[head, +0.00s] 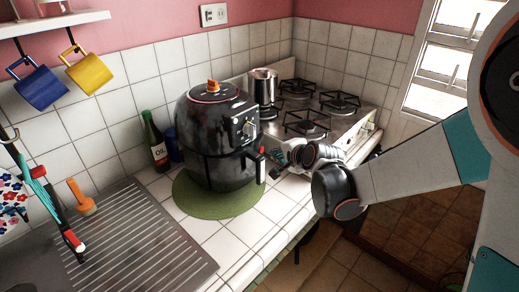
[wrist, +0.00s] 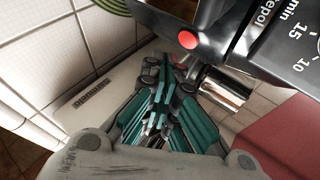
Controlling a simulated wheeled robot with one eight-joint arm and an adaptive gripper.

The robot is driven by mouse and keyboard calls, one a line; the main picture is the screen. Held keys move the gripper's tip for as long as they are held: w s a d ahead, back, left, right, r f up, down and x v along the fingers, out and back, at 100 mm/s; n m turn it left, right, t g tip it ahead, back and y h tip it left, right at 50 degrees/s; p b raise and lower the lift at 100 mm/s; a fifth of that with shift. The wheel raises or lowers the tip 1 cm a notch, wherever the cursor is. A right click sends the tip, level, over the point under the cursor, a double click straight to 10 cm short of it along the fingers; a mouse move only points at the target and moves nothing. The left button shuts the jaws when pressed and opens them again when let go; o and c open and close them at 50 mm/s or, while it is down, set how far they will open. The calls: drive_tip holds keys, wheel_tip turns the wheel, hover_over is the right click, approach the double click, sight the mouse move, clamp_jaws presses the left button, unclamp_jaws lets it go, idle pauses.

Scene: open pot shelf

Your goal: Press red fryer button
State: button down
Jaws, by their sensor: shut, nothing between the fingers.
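The black air fryer (head: 205,125) stands on a round green mat (head: 190,205) on the tiled counter. Its red button (wrist: 188,40) shows clearly in the wrist view, on a black part near the dial. A small red spot also shows at the fryer's front handle in the head view. My gripper (head: 281,167) is beside the fryer's front, to the right of the handle. In the wrist view my gripper (wrist: 170,66) has its teal fingers together and empty. Its tips appear just below the button in the picture, with a gap visible.
The gas stove (head: 325,135) lies behind and right of the fryer, with a metal pot (head: 263,88) on it. A green oil bottle (head: 154,140) stands left of the fryer. A grey drainboard (head: 140,240) is at front left.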

drive_tip(key=shift+s+d, duration=0.35)
drive_tip(key=shift+d, duration=0.2)
drive_tip(key=shift+s+d, duration=0.3)
drive_tip(key=shift+d, duration=0.25)
drive_tip(key=s+d+r+n+g+h, duration=0.1)
drive_tip(key=s+d+r+n, duration=0.3)
drive_tip(key=s, duration=0.3)
drive_tip(key=s+d+r+n+g+h, duration=0.1)
drive_tip(key=s+d+r+n+h, duration=0.15)
drive_tip(key=s+d, duration=0.35)
drive_tip(key=s+d+n+h, duration=0.1)
drive_tip(key=s+d+n, duration=0.1)
drive_tip(key=s, duration=0.6)
drive_tip(key=s+d+n+g, duration=0.1)
drive_tip(key=s+d+n, duration=0.1)
drive_tip(key=s+d, duration=0.3)
drive_tip(key=s, duration=0.4)
drive_tip(key=shift+s+d+n+h, duration=0.15)
drive_tip(key=shift+s+n+h, duration=0.05)
drive_tip(key=shift+n+h, duration=0.15)
drive_tip(key=shift+f, duration=0.1)
